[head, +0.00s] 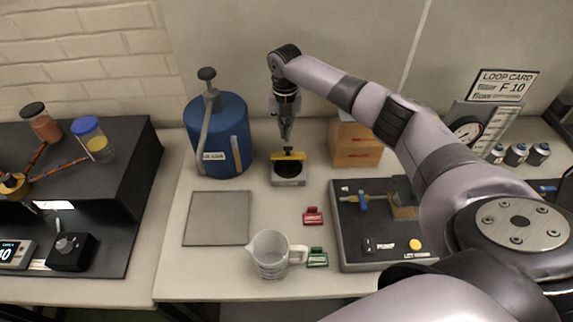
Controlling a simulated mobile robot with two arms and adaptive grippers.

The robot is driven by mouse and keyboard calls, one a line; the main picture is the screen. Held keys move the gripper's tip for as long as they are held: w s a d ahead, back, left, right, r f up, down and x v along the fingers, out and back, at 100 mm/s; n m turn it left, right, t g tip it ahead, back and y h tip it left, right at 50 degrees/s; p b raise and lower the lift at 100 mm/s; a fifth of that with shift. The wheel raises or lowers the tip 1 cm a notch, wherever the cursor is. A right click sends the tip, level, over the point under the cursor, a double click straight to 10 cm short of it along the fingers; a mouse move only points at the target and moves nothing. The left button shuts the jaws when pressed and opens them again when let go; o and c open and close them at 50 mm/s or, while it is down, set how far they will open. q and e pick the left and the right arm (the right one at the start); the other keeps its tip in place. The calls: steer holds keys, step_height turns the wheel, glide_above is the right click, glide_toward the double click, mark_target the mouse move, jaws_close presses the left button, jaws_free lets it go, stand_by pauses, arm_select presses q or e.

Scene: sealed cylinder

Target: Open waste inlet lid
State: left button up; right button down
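The waste inlet appears to be the small grey block (289,180) on the bench, with a dark round opening or top (288,169). A yellow bar (280,156), which may be the lid or its handle, lies across its upper side. My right gripper (287,146) points straight down over it, with the fingertips at or just above the yellow bar. The fingers look close together, but whether they grip the bar is too small to tell. My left gripper is not in view.
A grey mat (217,219), a clear jug (269,255), red (313,217) and green (317,258) clips and a pump panel (375,228) lie in front.

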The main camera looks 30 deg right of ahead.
steer(key=shift+d, duration=0.1)
steer(key=shift+w+d+f+b, duration=0.2)
steer(key=shift+w+d+b, duration=0.1)
steer(key=shift+d+b, duration=0.25)
steer(key=shift+w+d+f+b, duration=0.2)
steer(key=shift+w+d+b, duration=0.1)
steer(key=shift+d+b, duration=0.25)
steer(key=c, duration=2.3)
jaws_free()
steer(key=shift+a, duration=0.1)
steer(key=o, duration=0.9)
steer(key=shift+c, duration=0.2)
steer(key=shift+r, duration=0.15)
